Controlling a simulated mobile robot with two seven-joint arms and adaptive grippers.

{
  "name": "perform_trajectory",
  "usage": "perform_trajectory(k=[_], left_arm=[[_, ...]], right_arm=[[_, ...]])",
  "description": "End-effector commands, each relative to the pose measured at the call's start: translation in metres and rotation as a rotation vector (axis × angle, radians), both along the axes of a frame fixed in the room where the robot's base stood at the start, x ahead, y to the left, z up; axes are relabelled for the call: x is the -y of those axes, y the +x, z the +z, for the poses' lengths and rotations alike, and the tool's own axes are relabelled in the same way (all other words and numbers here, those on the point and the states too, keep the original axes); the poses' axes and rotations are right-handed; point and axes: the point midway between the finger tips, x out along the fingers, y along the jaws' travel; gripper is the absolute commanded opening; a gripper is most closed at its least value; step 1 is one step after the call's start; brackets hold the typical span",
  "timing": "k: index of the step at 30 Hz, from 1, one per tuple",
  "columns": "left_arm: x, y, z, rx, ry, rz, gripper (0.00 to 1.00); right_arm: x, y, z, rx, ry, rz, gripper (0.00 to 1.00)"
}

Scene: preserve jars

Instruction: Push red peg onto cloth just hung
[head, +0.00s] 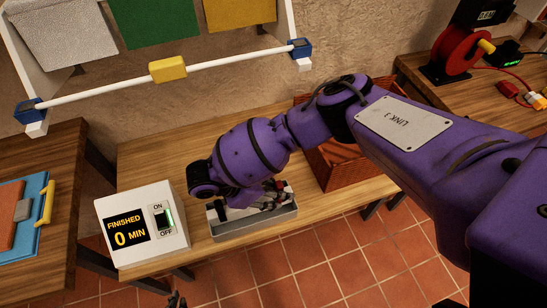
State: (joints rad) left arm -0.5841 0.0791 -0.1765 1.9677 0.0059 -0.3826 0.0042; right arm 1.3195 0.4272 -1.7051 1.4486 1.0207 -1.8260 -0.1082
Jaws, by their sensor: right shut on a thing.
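Three cloths hang at the top: a white cloth (65,35), a green cloth (150,20) and a yellow cloth (238,12). A white rail with a yellow block (168,70) at its middle runs in front of them. My right arm reaches in from the right, and its gripper (264,203) is down in a narrow grey box (255,226) on the table. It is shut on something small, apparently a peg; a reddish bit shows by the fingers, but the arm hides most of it. A small dark tip (177,299) at the bottom edge may be my left gripper; its jaws are unclear.
A white timer box (140,251) reading "FINISHED 0 MIN" stands left of the grey box. A brown crate (345,172) is behind my right arm. A red reel (466,48) is on the right table. A blue board (32,205) lies on the left table.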

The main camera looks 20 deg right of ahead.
Motion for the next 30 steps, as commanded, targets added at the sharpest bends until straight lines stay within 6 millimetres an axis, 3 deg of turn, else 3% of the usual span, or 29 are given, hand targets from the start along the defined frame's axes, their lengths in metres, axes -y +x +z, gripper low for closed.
perform_trajectory(k=[14, 15, 18, 30], left_arm=[[-0.004, -0.014, -0.009, -0.028, 0.007, -0.002, 0.0], [-0.005, -0.014, -0.009, -0.028, 0.008, -0.002, 0.0], [-0.005, -0.014, -0.009, -0.029, 0.009, -0.003, 0.0], [-0.005, -0.013, -0.01, -0.026, 0.009, -0.004, 0.0]], right_arm=[[0.0, -0.001, -0.01, -0.001, 0.0, -0.001, 0.16], [0.0, -0.001, -0.009, -0.001, 0.0, -0.001, 0.4], [0.0, -0.001, -0.008, 0.0, 0.0, 0.0, 0.53], [0.0, 0.0, -0.009, -0.001, 0.0, 0.001, 0.53]])
